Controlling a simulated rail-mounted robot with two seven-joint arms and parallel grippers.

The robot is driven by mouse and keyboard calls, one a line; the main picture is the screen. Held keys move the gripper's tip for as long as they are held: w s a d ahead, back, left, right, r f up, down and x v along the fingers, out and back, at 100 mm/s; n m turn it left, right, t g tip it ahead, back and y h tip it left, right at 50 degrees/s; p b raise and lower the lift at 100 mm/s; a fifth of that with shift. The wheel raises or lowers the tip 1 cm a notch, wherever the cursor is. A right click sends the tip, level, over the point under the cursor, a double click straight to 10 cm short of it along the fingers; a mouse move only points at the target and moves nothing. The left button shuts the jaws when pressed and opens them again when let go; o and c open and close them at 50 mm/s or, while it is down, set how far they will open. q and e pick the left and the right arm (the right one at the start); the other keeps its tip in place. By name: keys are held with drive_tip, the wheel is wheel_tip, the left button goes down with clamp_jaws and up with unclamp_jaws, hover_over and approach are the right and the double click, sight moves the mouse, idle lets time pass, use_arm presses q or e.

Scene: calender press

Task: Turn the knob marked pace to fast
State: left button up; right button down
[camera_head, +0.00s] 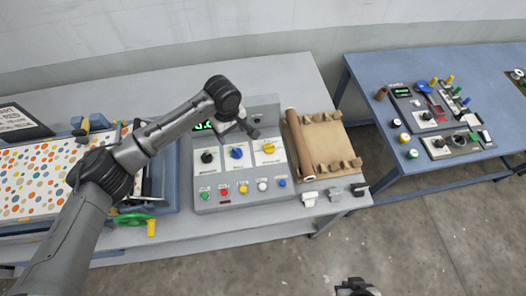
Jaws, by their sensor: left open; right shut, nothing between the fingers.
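The grey control panel (230,178) stands on the table, with three knobs in a row on pale labels. They are a black knob (207,157), a blue knob (236,153) and a yellow knob (268,148). The label print is too small to read, so I cannot tell which is pace or where each points. My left gripper (243,129) is open and empty over the panel's upper part, just behind the blue and yellow knobs. My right gripper (357,289) is shut and empty at the bottom edge, over the floor.
Coloured push buttons (243,188) line the panel's front. A brown roll (300,145) and a cardboard-coloured rack (328,143) are to its right. A dotted sheet (40,175) and green handwheel (134,219) are left. A blue table (390,68) with other devices stands right.

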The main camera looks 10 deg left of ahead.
sight(236, 151)
use_arm(q)
drive_tip(key=f, duration=1.1)
drive_tip(key=shift+w+d+f, duration=0.1)
drive_tip(key=shift+w+f, duration=0.15)
drive_tip(key=shift+w, duration=0.1)
drive_tip(key=shift+f, duration=0.95)
drive_tip(key=shift+c, duration=0.4)
